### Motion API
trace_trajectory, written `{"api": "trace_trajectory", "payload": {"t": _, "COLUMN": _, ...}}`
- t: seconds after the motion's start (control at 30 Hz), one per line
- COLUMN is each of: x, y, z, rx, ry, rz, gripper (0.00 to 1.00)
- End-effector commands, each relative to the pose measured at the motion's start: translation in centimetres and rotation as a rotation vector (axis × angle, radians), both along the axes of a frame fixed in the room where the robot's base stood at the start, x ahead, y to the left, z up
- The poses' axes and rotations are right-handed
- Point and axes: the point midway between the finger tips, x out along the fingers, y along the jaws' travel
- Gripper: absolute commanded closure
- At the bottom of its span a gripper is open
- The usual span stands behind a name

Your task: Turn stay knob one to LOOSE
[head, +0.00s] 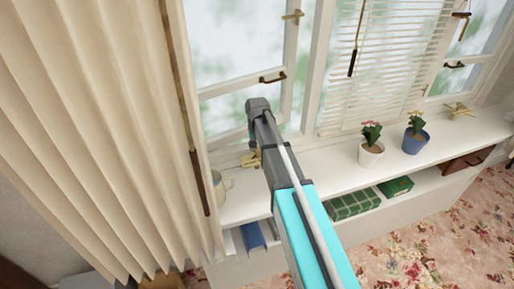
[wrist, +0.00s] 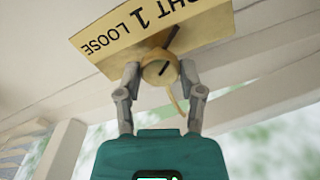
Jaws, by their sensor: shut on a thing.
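The stay knob (wrist: 157,73) is a round brass-coloured knob with a short dark slanting line on its face. It sits just below the cream label plate (wrist: 112,58), in the upper middle of the wrist view. The plate reads upside down: LOOSE at the left, 1 in the middle, and the cut-off letters GHT at the right. My gripper (wrist: 160,76) has one grey finger on each side of the knob and is shut on it. A brass stay (head: 250,159) shows on the sill in the head view, beside my arm; my fingertips are not clear there.
A long cream curtain (head: 95,130) hangs at the left. A mug (head: 224,185) stands on the sill near it. A white pot (head: 370,153) and a blue pot (head: 415,140) with plants stand farther right. Lowered blinds (head: 385,65) cover the middle window.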

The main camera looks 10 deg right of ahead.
Motion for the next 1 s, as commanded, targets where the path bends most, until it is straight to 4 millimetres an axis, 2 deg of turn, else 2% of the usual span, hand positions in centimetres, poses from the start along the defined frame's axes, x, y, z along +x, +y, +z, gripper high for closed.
{"api": "trace_trajectory", "payload": {"t": 1.0, "x": -0.08, "y": -0.09, "z": -0.02, "rx": -0.002, "ry": 0.002, "rz": 0.909, "gripper": 0.98}}
